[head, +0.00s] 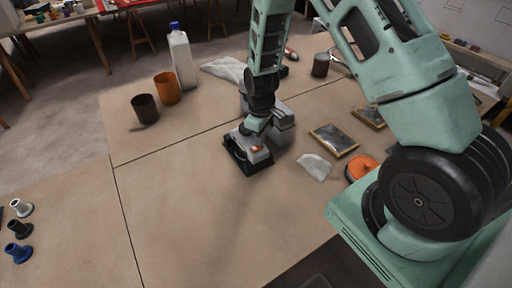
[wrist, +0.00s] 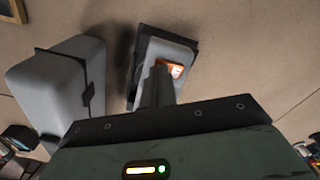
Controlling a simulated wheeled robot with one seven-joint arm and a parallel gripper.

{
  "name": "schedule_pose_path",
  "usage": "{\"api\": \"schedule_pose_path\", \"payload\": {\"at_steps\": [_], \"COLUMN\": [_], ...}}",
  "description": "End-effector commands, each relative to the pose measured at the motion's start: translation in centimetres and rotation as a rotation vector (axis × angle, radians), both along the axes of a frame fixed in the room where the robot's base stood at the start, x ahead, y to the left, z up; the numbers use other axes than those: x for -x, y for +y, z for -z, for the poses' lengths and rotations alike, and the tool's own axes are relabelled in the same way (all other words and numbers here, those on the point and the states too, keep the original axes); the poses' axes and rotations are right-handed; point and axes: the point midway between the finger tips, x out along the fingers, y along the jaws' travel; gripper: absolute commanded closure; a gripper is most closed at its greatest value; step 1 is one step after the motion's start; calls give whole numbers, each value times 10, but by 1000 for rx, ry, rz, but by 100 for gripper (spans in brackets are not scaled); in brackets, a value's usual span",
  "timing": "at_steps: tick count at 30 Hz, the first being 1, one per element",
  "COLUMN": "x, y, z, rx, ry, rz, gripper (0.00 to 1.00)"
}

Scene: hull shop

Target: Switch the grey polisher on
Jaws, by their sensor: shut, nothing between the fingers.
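The grey polisher (head: 258,157) lies on the brown tabletop near the middle of the head view. It has a grey body, a black base and an orange switch (head: 257,148). In the wrist view the polisher (wrist: 152,47) is below my gripper, and its orange switch (wrist: 178,71) with a pale patch shows beside the fingertips. My gripper (wrist: 158,68) is shut and empty, with its fingers pointing down over the polisher. Part of the switch is hidden behind the fingers. I cannot tell whether the fingertips touch it or which way it is set.
A second grey, box-like thing (wrist: 58,85) stands close beside the polisher. Framed dark panels (head: 334,139), a white cloth (head: 315,167) and an orange disc-shaped tool (head: 361,168) lie to the right. Cups (head: 167,88) and a bottle (head: 182,60) stand behind left. The front tabletop is clear.

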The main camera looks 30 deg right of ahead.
Motion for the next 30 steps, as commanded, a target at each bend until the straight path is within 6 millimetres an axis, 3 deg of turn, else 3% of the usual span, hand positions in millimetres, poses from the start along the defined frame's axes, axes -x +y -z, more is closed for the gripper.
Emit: {"api": "schedule_pose_path", "payload": {"at_steps": [16,30], "x": [0,0], "y": [0,0], "z": [5,-29], "rx": [0,0], "ry": [0,-1], "rz": [0,0], "gripper": [100,100]}}
